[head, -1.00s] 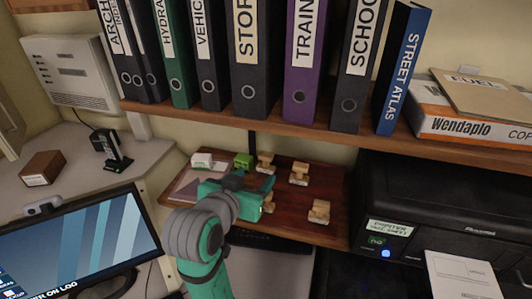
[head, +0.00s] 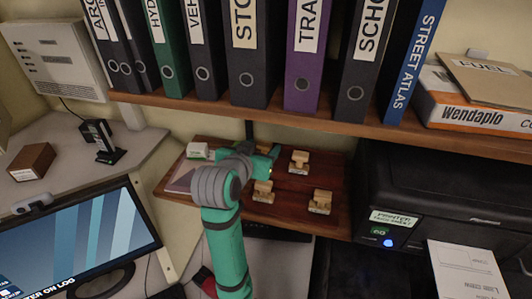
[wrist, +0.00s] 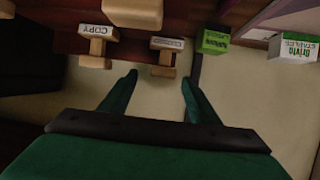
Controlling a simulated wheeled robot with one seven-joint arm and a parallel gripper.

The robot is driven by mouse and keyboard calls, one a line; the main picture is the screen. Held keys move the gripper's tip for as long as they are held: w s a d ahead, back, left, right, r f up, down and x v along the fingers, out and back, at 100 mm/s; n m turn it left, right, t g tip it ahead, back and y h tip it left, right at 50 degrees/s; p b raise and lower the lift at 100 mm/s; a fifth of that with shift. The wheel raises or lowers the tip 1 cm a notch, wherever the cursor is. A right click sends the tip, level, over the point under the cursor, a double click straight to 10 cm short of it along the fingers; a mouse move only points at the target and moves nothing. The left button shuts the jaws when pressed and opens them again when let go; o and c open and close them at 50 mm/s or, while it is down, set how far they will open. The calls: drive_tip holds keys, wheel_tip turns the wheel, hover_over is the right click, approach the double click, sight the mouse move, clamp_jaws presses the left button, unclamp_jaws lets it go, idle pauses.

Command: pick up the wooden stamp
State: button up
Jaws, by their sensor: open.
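Wooden stamps stand on the brown wooden board (head: 286,212). One is at back right (head: 299,162), one at front left (head: 263,190) and one at front right (head: 320,201). In the wrist view a wooden stamp with a pale label (wrist: 166,56) lies just beyond and between the fingertips of my gripper (wrist: 160,78). A stamp labelled COPY (wrist: 97,46) is left of it, and another stamp (wrist: 133,12) is cut off at the top. My open, empty gripper (head: 268,158) is over the back of the board and hides the stamp there in the head view.
A green box (wrist: 213,41) is close right of the stamp ahead, with a white-and-green box (wrist: 293,47) further right. A shelf of binders (head: 300,108) overhangs the board's back. A black printer (head: 440,190) stands right, a monitor (head: 80,240) left.

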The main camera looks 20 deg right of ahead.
drive_tip(key=shift+x, duration=1.2)
drive_tip(key=shift+w+a, duration=0.1)
drive_tip(key=shift+a, duration=0.05)
drive_tip(key=c, duration=1.2)
drive_tip(key=shift+r, duration=0.15)
drive_tip(key=shift+c, duration=0.2)
drive_tip(key=shift+r, duration=0.55)
drive_tip(key=s+a+r, duration=0.7)
drive_tip(key=s+r, duration=0.4)
drive_tip(key=s, duration=0.1)
drive_tip(key=shift+r, duration=0.35)
drive_tip(key=shift+a, duration=0.15)
